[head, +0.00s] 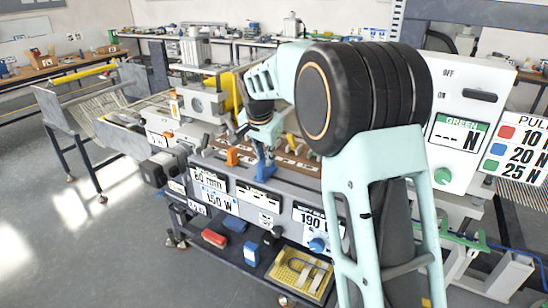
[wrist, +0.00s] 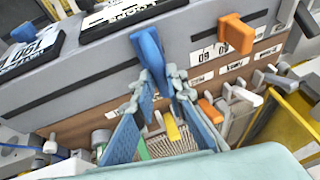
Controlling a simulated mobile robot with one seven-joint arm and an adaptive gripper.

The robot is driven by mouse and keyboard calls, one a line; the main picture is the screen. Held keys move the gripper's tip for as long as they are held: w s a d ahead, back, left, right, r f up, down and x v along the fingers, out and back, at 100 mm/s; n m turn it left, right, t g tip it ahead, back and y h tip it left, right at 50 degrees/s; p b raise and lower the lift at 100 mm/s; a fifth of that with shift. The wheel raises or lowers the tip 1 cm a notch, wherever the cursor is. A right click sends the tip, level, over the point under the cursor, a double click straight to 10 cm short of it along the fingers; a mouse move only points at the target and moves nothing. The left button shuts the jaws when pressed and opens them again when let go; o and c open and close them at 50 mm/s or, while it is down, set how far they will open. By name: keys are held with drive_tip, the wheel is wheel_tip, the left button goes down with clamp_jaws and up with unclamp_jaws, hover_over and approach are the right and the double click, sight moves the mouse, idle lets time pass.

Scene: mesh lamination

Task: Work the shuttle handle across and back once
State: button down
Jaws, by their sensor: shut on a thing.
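A blue upright handle (wrist: 148,46) stands at a slot in the grey front rail of the machine. My gripper (wrist: 160,82) is shut on this blue handle, with one finger on each side of it. In the head view my gripper (head: 263,155) reaches down to the blue handle (head: 263,172) at the machine's front. An orange handle (wrist: 236,34) stands at another slot in the same rail, apart from my gripper. It also shows in the head view (head: 232,157), left of the blue one. No label in view tells which handle is the shuttle's.
Small labelled levers (wrist: 212,110) and a yellow part (wrist: 290,110) lie close beside my gripper. A shelf below holds a red box (head: 214,238) and a yellow tray (head: 300,272). Open floor lies left.

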drive_tip(key=shift+w+a+r, duration=0.15)
drive_tip(key=shift+a+r, duration=0.05)
drive_tip(key=shift+a, duration=0.05)
drive_tip(key=c, duration=1.9)
unclamp_jaws()
drive_tip(key=shift+f, duration=0.15)
drive_tip(key=shift+c, duration=0.2)
drive_tip(key=v, duration=1.2)
